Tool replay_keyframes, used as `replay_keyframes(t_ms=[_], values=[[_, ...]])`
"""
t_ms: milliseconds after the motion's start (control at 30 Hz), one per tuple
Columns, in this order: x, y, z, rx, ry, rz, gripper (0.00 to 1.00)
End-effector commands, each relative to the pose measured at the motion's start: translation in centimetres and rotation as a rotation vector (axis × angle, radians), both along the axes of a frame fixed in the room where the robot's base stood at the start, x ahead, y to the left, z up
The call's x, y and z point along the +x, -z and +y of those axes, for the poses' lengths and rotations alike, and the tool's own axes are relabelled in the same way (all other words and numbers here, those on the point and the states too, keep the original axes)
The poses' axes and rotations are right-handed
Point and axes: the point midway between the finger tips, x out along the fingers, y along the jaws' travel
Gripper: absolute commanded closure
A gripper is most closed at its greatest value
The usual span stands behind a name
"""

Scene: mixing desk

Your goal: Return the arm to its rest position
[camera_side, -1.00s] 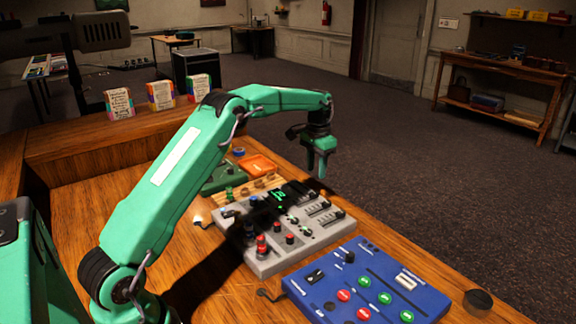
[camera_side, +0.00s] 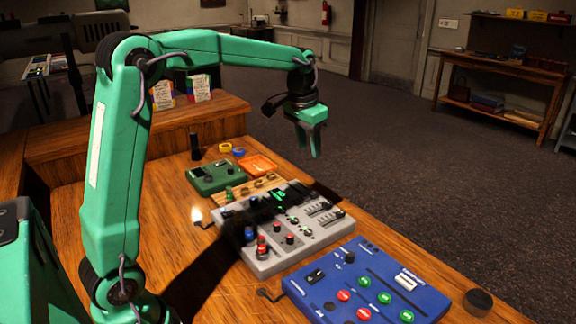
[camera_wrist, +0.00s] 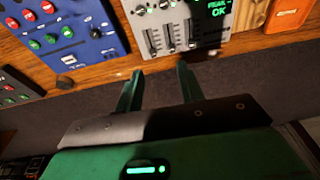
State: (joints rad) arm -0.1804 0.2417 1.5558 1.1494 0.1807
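My gripper (camera_side: 307,146) hangs in the air with its green fingers pointing down, above the far edge of the desk and the dark floor beyond. It holds nothing. In the wrist view its two fingers (camera_wrist: 158,74) stand apart with an empty gap between them. My upper arm stands nearly upright and my forearm reaches out to the right, sloping slightly down. The grey mixer (camera_side: 291,235) lies on the desk below and in front of the gripper, clear of it. Its screen reads OK in the wrist view (camera_wrist: 212,28).
A blue panel (camera_side: 366,286) with red and green buttons lies at the front right. A green box (camera_side: 215,178) and an orange box (camera_side: 257,165) lie behind the mixer. Tape rings (camera_side: 232,150) and a dark cylinder (camera_side: 195,146) stand further back. The air around the gripper is free.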

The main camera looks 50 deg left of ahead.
Motion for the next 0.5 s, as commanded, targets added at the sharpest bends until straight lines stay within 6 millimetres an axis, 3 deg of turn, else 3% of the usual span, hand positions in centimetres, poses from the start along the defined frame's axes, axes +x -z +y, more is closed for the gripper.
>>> replay_keyframes(t_ms=[200,500], values=[[-4.4,-2.0,-2.3,0.002,0.002,-0.053,0.62],[-10.6,-3.1,-4.7,-0.001,0.004,-0.124,0.62]])
